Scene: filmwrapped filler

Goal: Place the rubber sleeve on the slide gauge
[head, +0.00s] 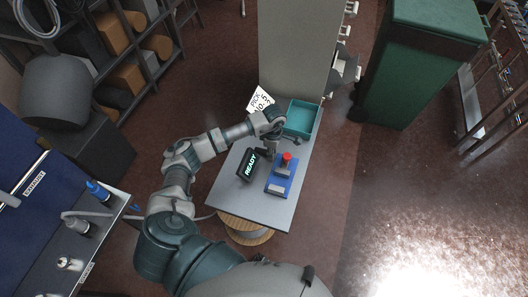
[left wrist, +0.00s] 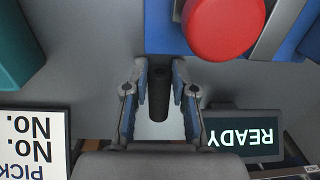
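The slide gauge (head: 280,178) is a blue base with grey blocks and a red round knob (head: 287,156), lying on the grey table. In the left wrist view its blue base (left wrist: 165,38) and large red knob (left wrist: 222,25) are at the top. My left gripper (head: 272,150) is above the table, just beside the gauge's far end. In the left wrist view the fingers (left wrist: 159,92) close around a dark upright cylinder, which looks like the rubber sleeve (left wrist: 159,95). The sleeve is apart from the gauge. My right gripper is out of view.
A black READY display (head: 249,166) stands left of the gauge. A teal bin (head: 301,117) and a white PICK sign (head: 259,100) are at the table's far end. A tall grey cabinet (head: 295,50) stands behind. The table's near part (head: 235,203) is clear.

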